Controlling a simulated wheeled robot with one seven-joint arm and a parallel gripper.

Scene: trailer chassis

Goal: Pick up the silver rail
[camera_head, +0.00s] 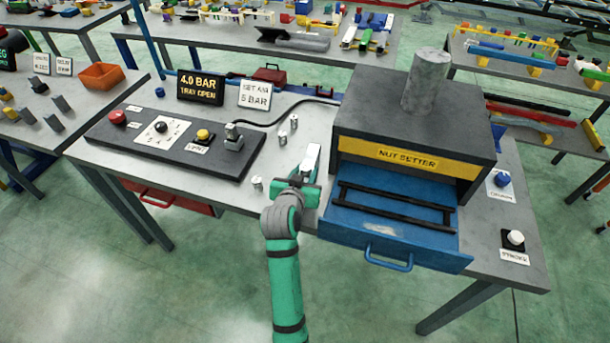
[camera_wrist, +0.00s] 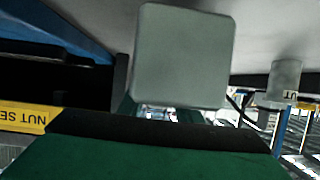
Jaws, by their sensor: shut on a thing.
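The silver rail (camera_head: 312,156) is a pale grey bar at my gripper, just left of the blue drawer in the head view. My gripper (camera_head: 305,176) is shut on it. In the wrist view the rail's square grey end (camera_wrist: 183,55) fills the upper middle, close to the camera. My fingers are hardly visible there, and most of the rail's length is hidden behind its end. I cannot tell whether the rail touches the bench.
The nut setter (camera_head: 412,157) stands right of my gripper, with its blue drawer (camera_head: 390,232) pulled out and black rails inside. Small silver cylinders (camera_head: 257,183) stand left of the gripper. A dark control panel (camera_head: 175,150) lies further left. The bench's front left is clear.

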